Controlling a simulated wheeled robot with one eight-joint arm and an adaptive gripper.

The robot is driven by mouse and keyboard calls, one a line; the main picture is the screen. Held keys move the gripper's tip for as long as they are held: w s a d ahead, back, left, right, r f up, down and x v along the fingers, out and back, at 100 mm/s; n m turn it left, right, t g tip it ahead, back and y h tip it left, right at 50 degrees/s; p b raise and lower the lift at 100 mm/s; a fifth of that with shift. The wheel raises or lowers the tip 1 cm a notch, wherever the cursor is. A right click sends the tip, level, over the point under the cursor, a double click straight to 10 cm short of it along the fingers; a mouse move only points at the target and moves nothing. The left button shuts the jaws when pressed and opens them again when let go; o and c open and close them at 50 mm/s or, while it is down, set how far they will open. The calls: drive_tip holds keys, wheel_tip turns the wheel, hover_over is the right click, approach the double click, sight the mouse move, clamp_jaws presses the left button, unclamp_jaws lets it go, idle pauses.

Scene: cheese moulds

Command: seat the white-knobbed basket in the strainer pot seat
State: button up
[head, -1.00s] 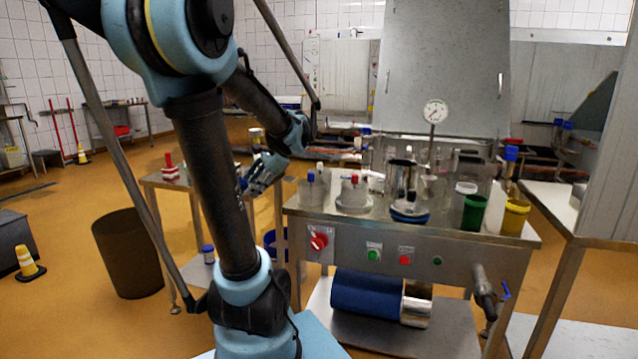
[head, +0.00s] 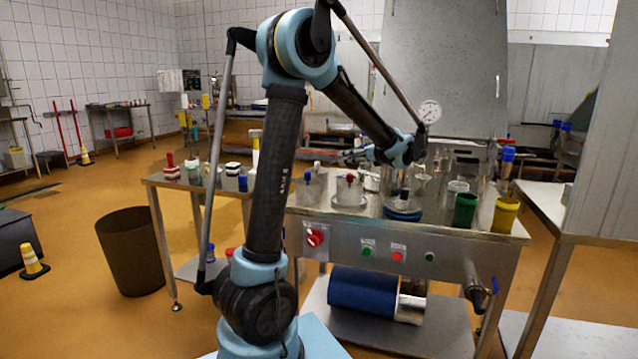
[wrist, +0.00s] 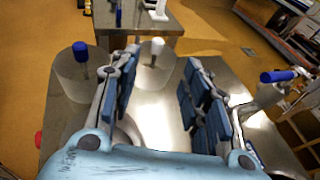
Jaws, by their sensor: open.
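The white-knobbed basket (wrist: 151,75) is a clear cup with a white knob, upright on the steel bench. It also shows in the head view (head: 318,178), at the bench's left end. My gripper (wrist: 162,88) is open and empty, its fingers either side of the line to this basket, which stands beyond the fingertips. In the head view, my gripper (head: 352,157) is above the bench, pointing left. I cannot surely tell which fixture is the strainer pot seat; a steel pot on a blue base (head: 402,208) stands mid-bench, partly behind my wrist.
A blue-knobbed basket (wrist: 78,80) stands close to the white-knobbed one. A red-knobbed basket (head: 349,190) sits nearby. Green (head: 466,211) and yellow (head: 505,216) cups stand at the right. A side table (head: 180,181) stands left.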

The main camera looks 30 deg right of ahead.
sight(317, 163)
drive_tip(key=shift+f+x, duration=0.2)
drive_tip(key=shift+x, duration=8.35)
drive_tip(key=shift+s, duration=0.15)
clamp_jaws()
